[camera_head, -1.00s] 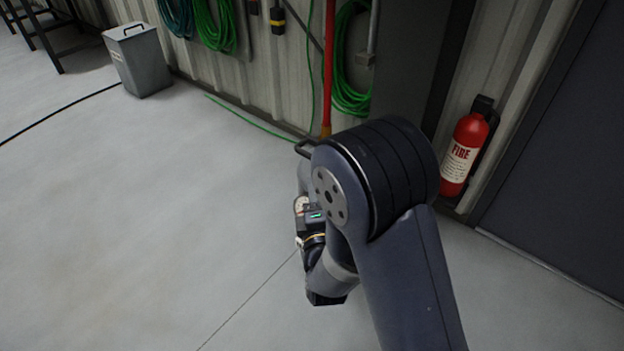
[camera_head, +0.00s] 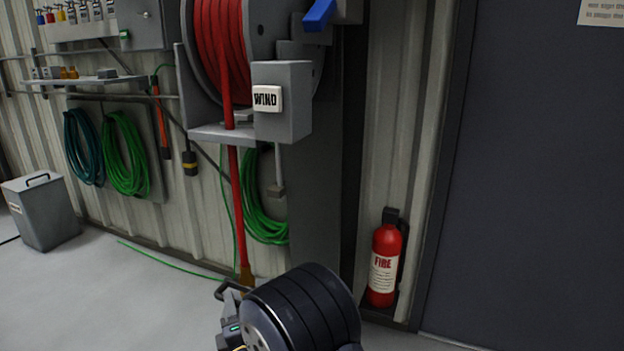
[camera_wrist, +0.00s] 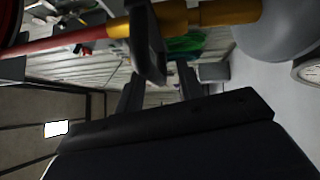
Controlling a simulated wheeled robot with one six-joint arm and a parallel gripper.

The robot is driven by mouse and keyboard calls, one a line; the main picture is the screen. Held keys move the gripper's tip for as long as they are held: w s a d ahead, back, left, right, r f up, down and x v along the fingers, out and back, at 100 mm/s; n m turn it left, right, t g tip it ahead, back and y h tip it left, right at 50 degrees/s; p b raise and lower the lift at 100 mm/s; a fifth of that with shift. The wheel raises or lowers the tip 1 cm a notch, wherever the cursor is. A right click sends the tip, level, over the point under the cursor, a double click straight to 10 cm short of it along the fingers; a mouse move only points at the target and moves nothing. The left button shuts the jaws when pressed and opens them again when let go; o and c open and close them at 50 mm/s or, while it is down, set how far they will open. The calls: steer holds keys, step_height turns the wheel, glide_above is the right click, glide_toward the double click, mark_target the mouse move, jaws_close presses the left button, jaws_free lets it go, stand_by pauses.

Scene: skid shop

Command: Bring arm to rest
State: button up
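My gripper (camera_wrist: 160,92) shows in the wrist view as two dark fingers standing apart, with wall and green hose visible between them. A black loop-shaped handle (camera_wrist: 148,45) lies just above the fingers; I cannot tell whether it touches them. Behind it runs a red hose with a brass-yellow end (camera_wrist: 190,20).
The hose reel box (camera_head: 282,125) hangs on the wall above my arm. A red fire extinguisher (camera_head: 383,262) stands right of my arm, beside a dark door (camera_head: 535,200). A grey bin (camera_head: 42,215) stands at the left. The floor (camera_head: 110,300) at lower left is clear.

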steer(key=shift+w+a+r, duration=0.2)
steer(key=shift+w, duration=0.3)
steer(key=shift+w+a+r, duration=0.2)
steer(key=shift+w, duration=0.25)
steer(key=shift+s+r+p, duration=0.1)
steer(key=shift+r+p, duration=0.25)
steer(key=shift+p, duration=0.2)
